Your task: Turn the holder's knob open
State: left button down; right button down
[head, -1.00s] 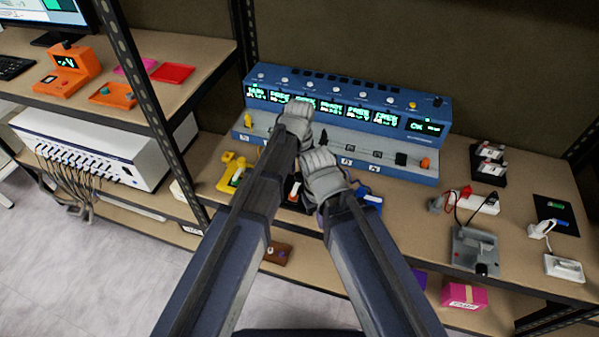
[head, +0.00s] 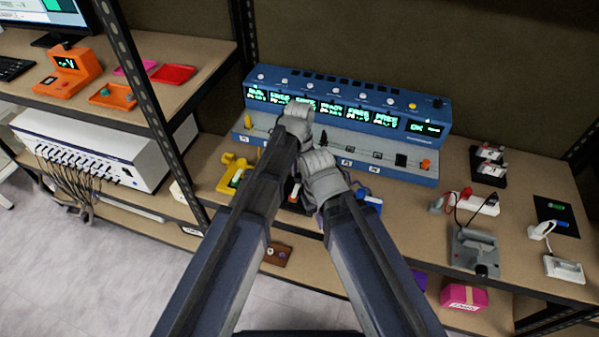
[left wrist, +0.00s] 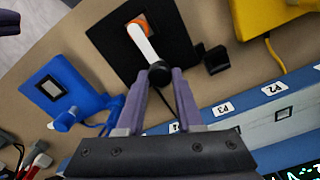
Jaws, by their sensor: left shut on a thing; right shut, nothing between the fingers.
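The holder is a black plate (left wrist: 112,38) on the bench, with a white lever (left wrist: 141,42) and orange parts by the lever. A round black knob (left wrist: 158,66) is at the near end of the lever. In the left wrist view my left gripper (left wrist: 160,78) has its fingertips closed around this knob. In the head view my left wrist hides the fingers and most of the holder. My right gripper (head: 325,178) is close beside it, lower and to the right, shut and empty; its fingers are mostly hidden.
A blue console with screens (head: 375,108) stands behind both grippers. A yellow device (head: 228,174) is left of the holder and a blue one (head: 370,204) is right. A grey device (head: 474,250) with cables lies further right. A shelf post (head: 150,100) rises left.

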pick_arm(q)
jog(key=n, duration=0.4)
jog(key=shift+n, duration=0.4)
jog(key=n, duration=0.4)
jog(key=shift+a, duration=0.1)
jog(key=n, duration=0.4)
jog(key=shift+n, duration=2.3)
jog(key=c, duration=0.6)
grip_release()
jog(key=shift+o, duration=0.2)
jog(key=shift+r, duration=0.15)
